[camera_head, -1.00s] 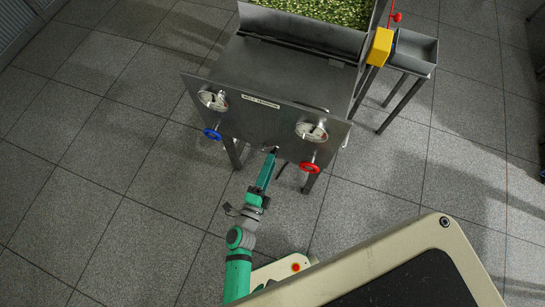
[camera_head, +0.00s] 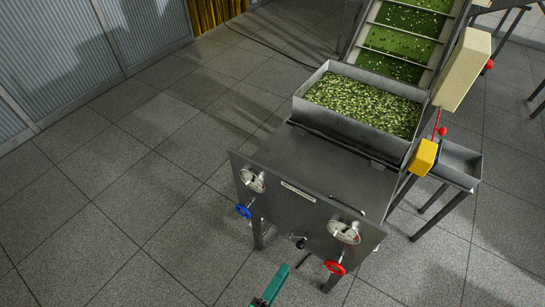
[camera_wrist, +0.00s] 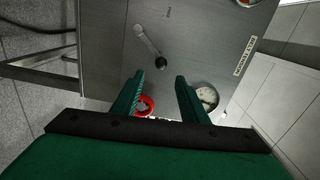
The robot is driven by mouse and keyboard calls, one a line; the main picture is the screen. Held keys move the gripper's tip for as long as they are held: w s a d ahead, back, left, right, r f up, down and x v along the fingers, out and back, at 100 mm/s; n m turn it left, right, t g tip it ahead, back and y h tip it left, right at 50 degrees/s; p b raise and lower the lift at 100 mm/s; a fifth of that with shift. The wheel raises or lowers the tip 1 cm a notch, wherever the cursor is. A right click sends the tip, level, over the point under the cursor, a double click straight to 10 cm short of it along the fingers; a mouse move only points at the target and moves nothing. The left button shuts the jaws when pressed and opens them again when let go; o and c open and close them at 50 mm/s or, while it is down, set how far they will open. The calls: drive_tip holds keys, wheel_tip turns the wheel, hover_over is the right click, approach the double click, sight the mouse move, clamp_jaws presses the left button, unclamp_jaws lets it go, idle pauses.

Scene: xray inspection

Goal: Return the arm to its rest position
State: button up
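My gripper (camera_wrist: 159,78) has two green fingers that stand apart in the wrist view, with nothing between them. In the head view only the green end of my arm (camera_head: 272,286) shows at the bottom edge, below the metal panel (camera_head: 290,207). A lever with a black knob (camera_wrist: 160,63) is on the panel just beyond the fingertips in the wrist view. Its black knob (camera_head: 300,243) also shows at the panel's lower edge in the head view. A gap shows between my gripper and the knob there. The rest of my arm is out of view.
The panel carries a blue handwheel (camera_head: 243,211), a red handwheel (camera_head: 335,268) and two round gauges. Behind it stand a hopper of green pieces (camera_head: 365,103), a yellow box (camera_head: 423,157) and a side tray (camera_head: 460,165). The tiled floor (camera_head: 110,200) at left is clear.

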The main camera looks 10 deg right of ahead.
drive_tip(key=shift+a, duration=0.1)
drive_tip(key=s+a+r+n+t+y, duration=0.1)
drive_tip(key=s+a+r+n+y, duration=0.2)
drive_tip(key=n, duration=1)
drive_tip(key=s+a+r+n+t+y, duration=0.1)
drive_tip(key=s+a+r+n+y, duration=0.3)
drive_tip(key=s+r+n+y, duration=0.5)
drive_tip(key=s+r+n, duration=0.1)
drive_tip(key=n, duration=0.2)
drive_tip(key=shift+s+n, duration=0.3)
drive_tip(key=shift+n, duration=0.1)
drive_tip(key=shift+c, duration=1.1)
drive_tip(key=shift+a, duration=0.15)
